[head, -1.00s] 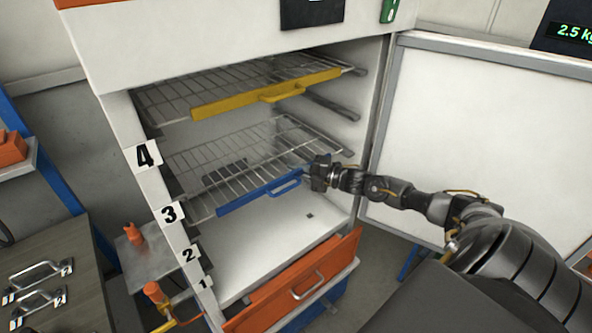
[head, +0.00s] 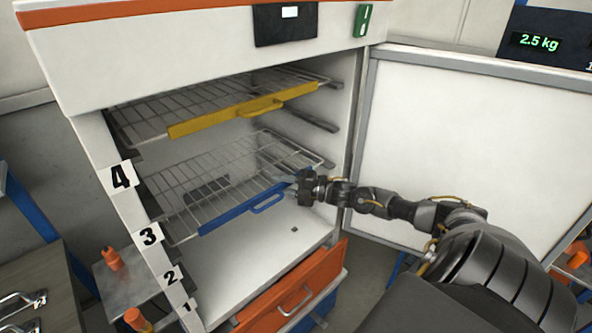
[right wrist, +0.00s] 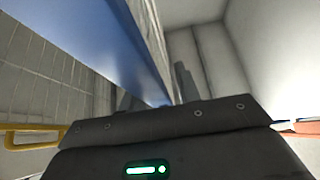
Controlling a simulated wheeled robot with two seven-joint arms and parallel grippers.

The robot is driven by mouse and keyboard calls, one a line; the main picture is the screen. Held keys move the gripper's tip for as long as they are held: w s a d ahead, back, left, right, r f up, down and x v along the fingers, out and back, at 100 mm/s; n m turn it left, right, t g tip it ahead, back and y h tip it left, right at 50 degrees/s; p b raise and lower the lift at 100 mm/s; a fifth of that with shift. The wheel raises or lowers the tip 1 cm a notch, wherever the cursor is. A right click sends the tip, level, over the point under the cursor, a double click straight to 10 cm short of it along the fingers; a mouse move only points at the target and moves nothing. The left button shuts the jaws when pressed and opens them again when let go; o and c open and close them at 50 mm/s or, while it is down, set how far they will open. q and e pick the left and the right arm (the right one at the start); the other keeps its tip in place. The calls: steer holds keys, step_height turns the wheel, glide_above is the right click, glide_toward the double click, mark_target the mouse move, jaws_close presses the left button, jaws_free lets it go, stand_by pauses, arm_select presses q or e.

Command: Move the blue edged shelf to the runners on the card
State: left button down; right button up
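The blue edged shelf (head: 205,180) is a wire rack with a blue front bar (head: 225,217) and a blue loop handle. It sits inside the open cabinet, its left front near the label 3 (head: 150,235). My right gripper (head: 303,188) is at the right end of the blue bar. In the right wrist view the blue bar (right wrist: 100,40) runs down close to the gripper, with dark finger shapes beside it; whether they are closed on it is unclear. My left gripper is not in view. I see no card in these frames.
A yellow edged shelf (head: 230,113) is above the blue one. Empty runners (head: 310,120) show on the right inner wall between them. The cabinet door (head: 460,140) stands open at right. An orange drawer (head: 295,290) is below.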

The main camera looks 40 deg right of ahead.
steer(key=b+v, duration=0.2)
steer(key=v, duration=0.7)
steer(key=shift+s, duration=0.3)
steer(key=shift+d+r, duration=0.15)
steer(key=s+p, duration=0.8)
stand_by(0.4)
stand_by(0.5)
